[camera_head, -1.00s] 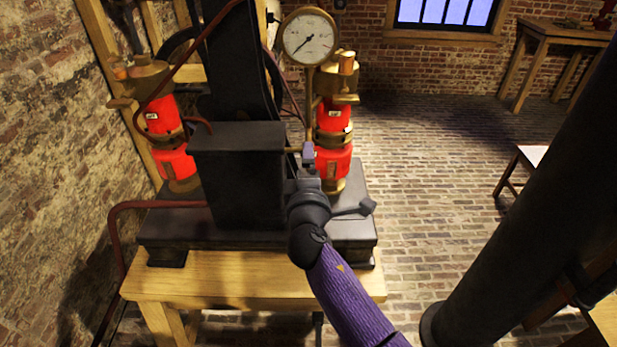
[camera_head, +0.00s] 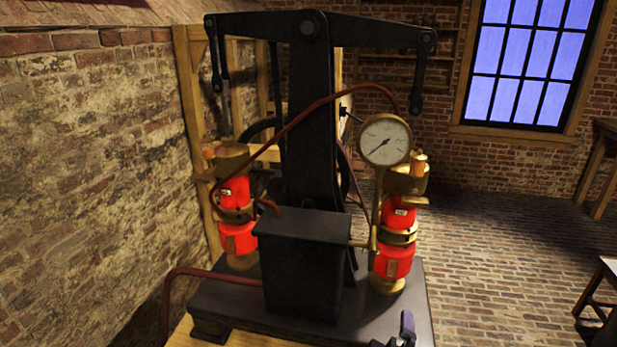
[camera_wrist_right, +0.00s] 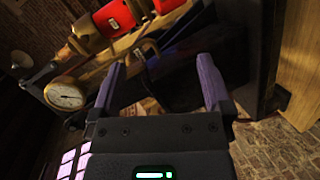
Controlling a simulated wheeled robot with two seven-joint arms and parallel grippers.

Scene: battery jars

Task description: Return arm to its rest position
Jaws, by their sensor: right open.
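My right gripper (camera_wrist_right: 162,72) is open in the right wrist view, with its two purple fingers apart and nothing held between them. In the head view only a small part of the right gripper (camera_head: 405,328) shows at the bottom edge, in front of the machine's black base (camera_head: 225,305). It appears apart from the right red jar (camera_head: 394,262), which stands upright in brass fittings. My left gripper is in neither view.
The pump machine has a dark box (camera_head: 303,262), a left red jar (camera_head: 238,238), a tall black column (camera_head: 310,130) and a round gauge (camera_head: 385,139). The gauge also shows in the wrist view (camera_wrist_right: 66,95). Brick floor (camera_head: 480,265) is open to the right.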

